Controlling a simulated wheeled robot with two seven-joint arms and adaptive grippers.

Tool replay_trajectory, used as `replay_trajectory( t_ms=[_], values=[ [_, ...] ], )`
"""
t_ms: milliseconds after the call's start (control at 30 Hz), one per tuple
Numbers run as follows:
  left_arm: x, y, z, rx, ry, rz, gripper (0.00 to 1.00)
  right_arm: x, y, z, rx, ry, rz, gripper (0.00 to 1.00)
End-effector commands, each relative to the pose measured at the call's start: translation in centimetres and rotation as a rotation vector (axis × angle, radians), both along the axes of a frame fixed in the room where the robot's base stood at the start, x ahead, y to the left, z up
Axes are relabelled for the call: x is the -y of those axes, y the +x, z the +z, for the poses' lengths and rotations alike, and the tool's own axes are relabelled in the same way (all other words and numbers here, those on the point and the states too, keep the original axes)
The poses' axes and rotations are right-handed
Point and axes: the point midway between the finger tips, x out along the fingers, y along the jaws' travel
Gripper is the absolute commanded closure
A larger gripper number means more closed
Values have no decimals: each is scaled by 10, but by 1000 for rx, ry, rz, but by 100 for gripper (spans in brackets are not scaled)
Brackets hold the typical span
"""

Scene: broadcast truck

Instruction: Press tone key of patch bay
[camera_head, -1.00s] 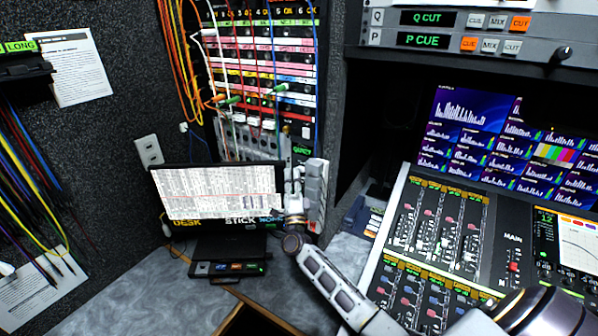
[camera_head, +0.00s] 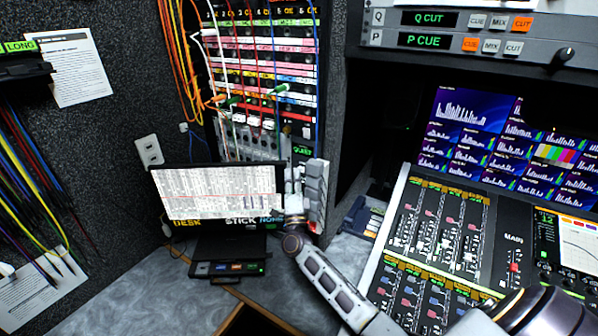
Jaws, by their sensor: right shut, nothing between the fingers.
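The patch bay (camera_head: 262,57) stands at the back centre, with rows of coloured strips and several cables plugged in. Its lower panel (camera_head: 250,146) is grey and has a small green lit display (camera_head: 302,150) at its right. I cannot make out which key is the tone key. My right gripper (camera_head: 293,178) is shut and empty, pointing up just below the patch bay's lower right part. It overlaps the right edge of the monitor in the picture, and hides what lies behind it. I cannot tell whether it touches the panel. My left gripper is not in view.
A monitor (camera_head: 218,192) on a stand sits on the grey desk (camera_head: 180,290), with a small button box (camera_head: 228,268) before it. A mixing console (camera_head: 440,235) fills the right side. Loose cables hang at left and across the patch bay.

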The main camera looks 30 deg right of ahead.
Motion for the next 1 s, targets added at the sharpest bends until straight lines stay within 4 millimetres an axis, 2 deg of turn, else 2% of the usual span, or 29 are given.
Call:
replay_trajectory(
  t_ms=[33,67,1000],
  values=[
    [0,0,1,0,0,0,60,15,1,11,16,-2,-20,100],
    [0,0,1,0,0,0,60,14,0,11,16,-2,-20,100],
    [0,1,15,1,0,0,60,-38,-28,6,10,-2,-17,100]
  ],
)
